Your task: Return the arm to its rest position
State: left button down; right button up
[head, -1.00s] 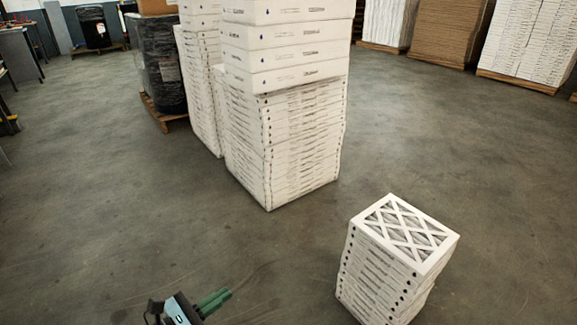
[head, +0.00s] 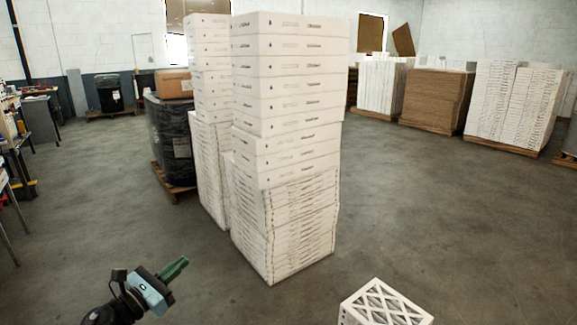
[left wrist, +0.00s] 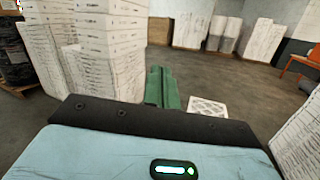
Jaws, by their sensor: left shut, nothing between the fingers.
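My left gripper (head: 175,268) is at the lower left of the head view, with green fingers on a light blue and black body. Its fingers are together with nothing between them, and it is held in open air above the floor, apart from the stacks. In the left wrist view its green fingers (left wrist: 162,88) point forward over bare floor. My right gripper is not in view.
A tall stack of white filter boxes (head: 290,150) stands in the middle. A short filter stack (head: 385,305) is at the bottom edge. Wrapped drums (head: 170,140) stand on a pallet behind left. Pallets of cardboard (head: 435,100) line the back right. The floor (head: 430,200) between is clear.

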pick_arm(q)
jog(key=w+a+f+m+y, duration=0.1)
jog(key=a+f+m+y, duration=0.4)
jog(key=m, duration=1.1)
jog(key=w+a+f+m+y, duration=0.1)
jog(key=a+f+m+y, duration=0.2)
jog(key=a+m+y, duration=0.8)
jog(key=s+d+f+m+g+h, duration=0.2)
jog(key=s+d+f+h, duration=0.1)
jog(key=s+d+f, duration=0.55)
jog(key=s+d+f+m+g+h, duration=0.25)
jog(key=s+d+f, duration=0.35)
jog(key=s+f, duration=0.45)
jog(key=s+d+f+n+g+h, duration=0.1)
jog(key=s+d, duration=0.3)
jog(key=s, duration=0.9)
jog(key=s+d+g+h, duration=0.1)
jog(key=s+d, duration=0.3)
jog(key=s, duration=0.9)
jog(key=shift+s+f+n+g, duration=0.15)
jog(key=shift+f+n+g, duration=0.25)
jog(key=shift+g, duration=0.15)
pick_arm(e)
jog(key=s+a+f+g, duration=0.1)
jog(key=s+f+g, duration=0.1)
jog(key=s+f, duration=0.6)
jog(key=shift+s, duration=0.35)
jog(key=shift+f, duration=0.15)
